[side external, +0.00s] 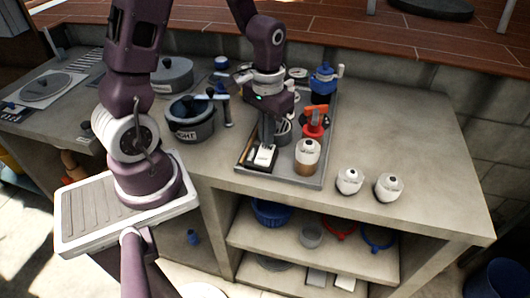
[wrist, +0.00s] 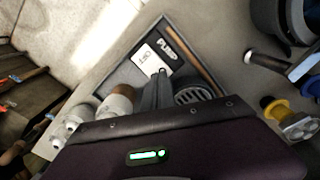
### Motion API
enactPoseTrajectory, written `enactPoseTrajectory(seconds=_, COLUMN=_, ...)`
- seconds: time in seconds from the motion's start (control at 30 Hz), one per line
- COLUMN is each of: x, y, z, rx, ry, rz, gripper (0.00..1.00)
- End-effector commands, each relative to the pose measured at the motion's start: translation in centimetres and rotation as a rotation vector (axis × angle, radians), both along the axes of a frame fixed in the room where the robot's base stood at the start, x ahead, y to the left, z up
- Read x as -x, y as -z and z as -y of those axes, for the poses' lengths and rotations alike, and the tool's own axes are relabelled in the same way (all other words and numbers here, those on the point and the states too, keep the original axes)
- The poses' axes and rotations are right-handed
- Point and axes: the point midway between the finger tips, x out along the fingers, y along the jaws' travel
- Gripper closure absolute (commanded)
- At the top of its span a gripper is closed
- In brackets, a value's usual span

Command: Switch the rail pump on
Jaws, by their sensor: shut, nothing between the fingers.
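A small white block (side external: 263,156) with dark marks sits in the front left corner of a shallow dark-rimmed tray (side external: 310,183) on the counter. My gripper (side external: 267,141) points down just above and behind the block. Its shut, empty fingers also show in the wrist view (wrist: 159,76), with tips close to the plate. I cannot tell whether they touch it.
A red-handled fitting (side external: 315,121), a blue-topped device (side external: 324,83) and a white-topped jar (side external: 307,153) stand in the tray right of my gripper. Two white jars (side external: 349,181) stand outside it. A pot (side external: 190,128) is left. The counter's right side is clear.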

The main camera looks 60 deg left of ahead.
Motion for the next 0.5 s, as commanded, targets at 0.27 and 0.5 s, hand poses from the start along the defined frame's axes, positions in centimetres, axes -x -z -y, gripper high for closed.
enactPoseTrajectory(seconds=0.27, x=0.02, y=0.45, z=0.01, rx=0.001, ry=0.000, rz=-0.002, gripper=1.00)
enactPoseTrajectory(seconds=0.5, x=-0.01, y=0.79, z=0.00, rx=0.000, ry=0.000, rz=0.000, gripper=1.00)
